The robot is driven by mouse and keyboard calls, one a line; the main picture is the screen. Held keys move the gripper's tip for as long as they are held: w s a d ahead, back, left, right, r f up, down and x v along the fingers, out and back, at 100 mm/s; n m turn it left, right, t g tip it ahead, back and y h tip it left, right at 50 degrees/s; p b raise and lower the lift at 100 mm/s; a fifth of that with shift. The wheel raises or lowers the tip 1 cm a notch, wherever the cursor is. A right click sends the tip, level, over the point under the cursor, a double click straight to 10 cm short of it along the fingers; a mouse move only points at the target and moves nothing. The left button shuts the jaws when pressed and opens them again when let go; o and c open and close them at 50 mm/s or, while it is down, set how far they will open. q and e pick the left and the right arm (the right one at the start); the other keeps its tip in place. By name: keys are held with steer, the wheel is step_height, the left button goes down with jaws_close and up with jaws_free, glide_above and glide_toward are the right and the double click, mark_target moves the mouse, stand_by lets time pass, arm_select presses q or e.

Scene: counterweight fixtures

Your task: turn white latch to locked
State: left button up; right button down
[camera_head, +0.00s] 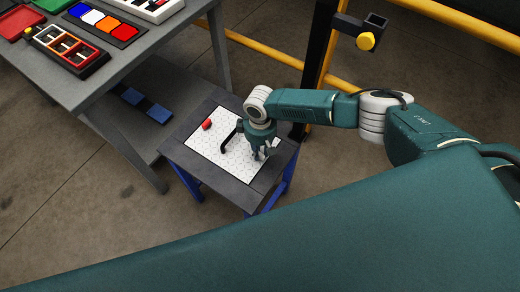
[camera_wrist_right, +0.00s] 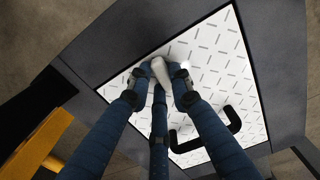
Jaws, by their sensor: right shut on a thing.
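The white latch (camera_wrist_right: 161,72) stands on the white patterned plate (camera_wrist_right: 215,55) and shows as a pale rounded piece in the wrist view. My right gripper (camera_wrist_right: 160,88) has its fingers shut around it. In the head view my right gripper (camera_head: 260,154) points down over the right part of the same plate (camera_head: 207,145), and its fingers mostly hide the latch there. The latch's turned position cannot be told. My left gripper is not in view.
A black handle (camera_head: 229,137) stands on the plate just left of my gripper, and a red piece (camera_head: 207,124) is farther left. The plate lies on a small dark table (camera_head: 235,189) with blue legs. A grey workbench (camera_head: 95,80) with coloured trays stands at the upper left.

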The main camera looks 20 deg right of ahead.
steer(key=m+p, duration=0.1)
steer(key=m, duration=0.1)
steer(key=m+p, duration=0.2)
steer(key=shift+s+r, duration=0.15)
steer(key=shift+s, duration=0.05)
steer(key=m+p, duration=0.3)
steer(key=m, duration=0.1)
steer(key=shift+s+m, duration=0.1)
steer(key=shift+m, duration=0.2)
steer(key=m+p, duration=0.2)
steer(key=m, duration=0.2)
steer(key=shift+s, duration=0.1)
steer(key=shift+m+p, duration=0.7)
steer(key=shift+m, duration=1.6)
steer(key=c, duration=1.5)
jaws_free()
steer(key=shift+c, duration=0.2)
